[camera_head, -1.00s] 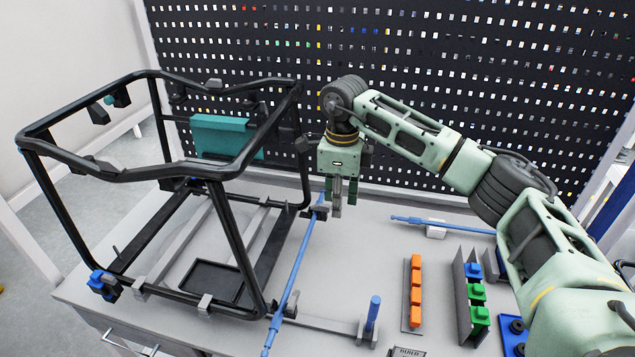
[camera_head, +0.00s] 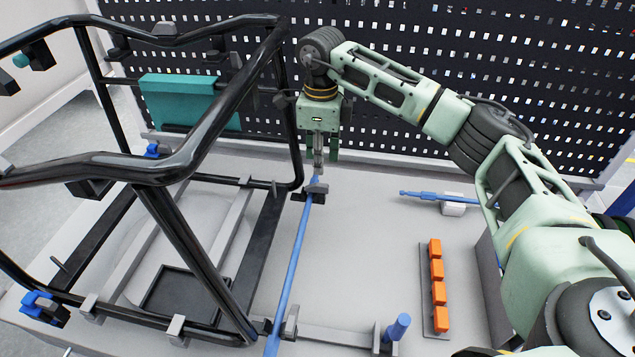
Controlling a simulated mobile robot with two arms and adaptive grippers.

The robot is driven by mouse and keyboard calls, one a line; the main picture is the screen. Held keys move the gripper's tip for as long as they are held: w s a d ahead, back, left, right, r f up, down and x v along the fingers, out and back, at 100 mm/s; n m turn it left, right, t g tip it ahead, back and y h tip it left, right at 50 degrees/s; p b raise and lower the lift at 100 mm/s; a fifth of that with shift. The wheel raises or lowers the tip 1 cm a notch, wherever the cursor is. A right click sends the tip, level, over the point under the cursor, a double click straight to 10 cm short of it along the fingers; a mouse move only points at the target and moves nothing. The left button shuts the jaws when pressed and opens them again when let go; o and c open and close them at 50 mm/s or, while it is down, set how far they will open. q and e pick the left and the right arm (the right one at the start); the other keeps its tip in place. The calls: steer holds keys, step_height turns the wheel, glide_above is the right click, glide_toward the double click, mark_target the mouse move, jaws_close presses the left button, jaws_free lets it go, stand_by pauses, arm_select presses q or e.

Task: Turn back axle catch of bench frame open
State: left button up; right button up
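The black tubular bench frame (camera_head: 190,250) stands on the left of the bench. A long blue axle (camera_head: 292,258) runs along its right side, from the front edge to the back. A small grey back axle catch (camera_head: 317,188) sits across the axle's far end, on a dark block. My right gripper (camera_head: 320,168) points down just above and behind this catch. Its fingertips look very close to the catch; contact and finger gap cannot be made out. A second grey catch (camera_head: 291,322) stands at the axle's near end. My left gripper is out of view.
A teal box (camera_head: 185,100) hangs at the back of the frame. Another blue rod (camera_head: 430,196) lies on a white block at right. Orange pieces (camera_head: 437,270) stand in a row, with a blue peg (camera_head: 398,327) nearby. A black perforated panel (camera_head: 450,60) rises behind.

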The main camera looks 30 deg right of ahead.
mark_target(320, 185)
steer(key=shift+w+f, duration=0.15)
steer(key=shift+f, duration=0.3)
step_height(320, 185, down, 6)
steer(key=shift+f+p, duration=0.25)
steer(key=shift+p, duration=1)
steer(key=shift+w+f, duration=0.1)
steer(key=shift+f, duration=0.4)
steer(key=shift+c, duration=0.5)
jaws_close()
